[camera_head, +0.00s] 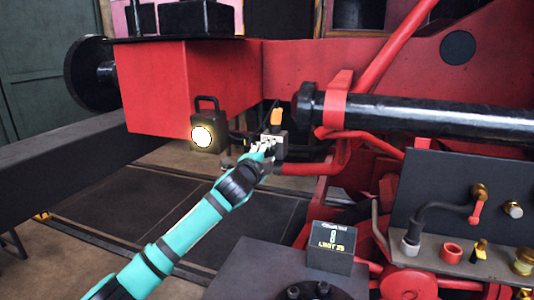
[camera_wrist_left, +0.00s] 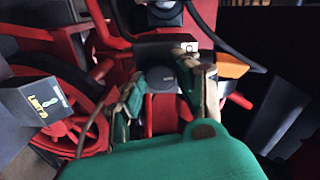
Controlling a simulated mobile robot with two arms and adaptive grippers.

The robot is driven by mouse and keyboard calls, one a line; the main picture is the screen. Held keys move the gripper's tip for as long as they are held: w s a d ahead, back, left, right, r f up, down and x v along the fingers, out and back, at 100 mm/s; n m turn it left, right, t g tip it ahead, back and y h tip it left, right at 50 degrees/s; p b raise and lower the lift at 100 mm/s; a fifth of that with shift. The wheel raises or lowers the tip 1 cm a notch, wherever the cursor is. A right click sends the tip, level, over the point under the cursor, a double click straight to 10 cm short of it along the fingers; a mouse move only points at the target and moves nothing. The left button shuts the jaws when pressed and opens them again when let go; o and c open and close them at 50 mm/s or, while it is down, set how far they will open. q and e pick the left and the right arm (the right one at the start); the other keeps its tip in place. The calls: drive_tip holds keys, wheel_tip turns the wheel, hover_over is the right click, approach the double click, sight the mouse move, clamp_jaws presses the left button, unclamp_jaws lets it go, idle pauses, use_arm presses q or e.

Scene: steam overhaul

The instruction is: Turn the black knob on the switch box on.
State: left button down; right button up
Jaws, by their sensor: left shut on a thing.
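The switch box (camera_head: 280,141) is a small grey box with an orange part (camera_head: 277,117) on top, mounted by the red frame near the middle of the head view. My left gripper (camera_head: 262,152) is at its front and covers part of it. In the left wrist view the round black knob (camera_wrist_left: 160,77) lies between the two fingers of my left gripper (camera_wrist_left: 168,90), which are shut on it. The dark box body (camera_wrist_left: 165,47) is behind the knob, and the orange part (camera_wrist_left: 230,65) is to its right. My right gripper is in neither view.
A lit lamp (camera_head: 203,135) hangs left of the box. A thick black cylinder (camera_head: 420,116) and red pipes lie to the right. A small dark sign block (camera_head: 331,247) and a panel with valves (camera_head: 465,200) are lower right.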

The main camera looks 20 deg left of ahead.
use_arm(q)
drive_tip(key=shift+m, duration=0.5)
drive_tip(key=c, duration=0.9)
unclamp_jaws()
drive_tip(key=shift+c, duration=0.2)
drive_tip(key=shift+s, duration=0.15)
drive_tip(key=s, duration=1.1)
drive_tip(key=shift+s+a+r, duration=0.15)
drive_tip(key=shift+s+a, duration=0.05)
drive_tip(key=shift+s, duration=0.1)
